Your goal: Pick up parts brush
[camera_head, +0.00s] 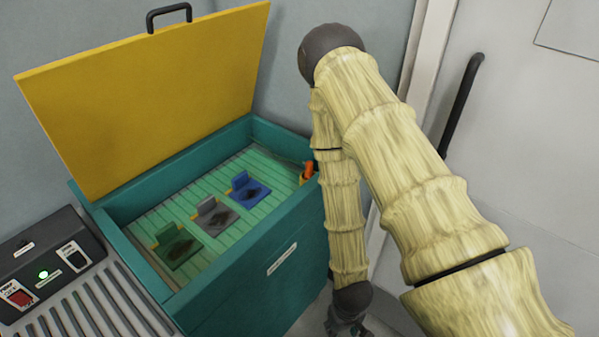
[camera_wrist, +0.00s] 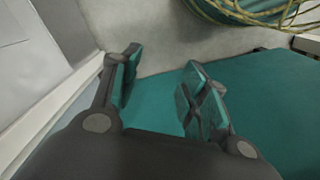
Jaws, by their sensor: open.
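An orange-handled item (camera_head: 308,171), which looks like the parts brush, stands at the right end inside the teal open-topped bin. Its lower part is hard to make out, and my arm is close beside it in the head view. My gripper (camera_head: 346,324) hangs low outside the bin, to the right of its front wall, partly cut off by the picture's lower edge. In the wrist view my gripper (camera_wrist: 160,82) is open with nothing between its fingers. The brush does not show in the wrist view.
The teal bin (camera_head: 235,292) has a raised yellow lid (camera_head: 150,95). Green, grey and blue pieces (camera_head: 177,246) with dark smudges lie on its slatted floor. A control box (camera_head: 45,262) stands left. A door with a dark handle (camera_head: 462,105) is right. Coiled yellowish cable (camera_wrist: 255,12) shows in the wrist view.

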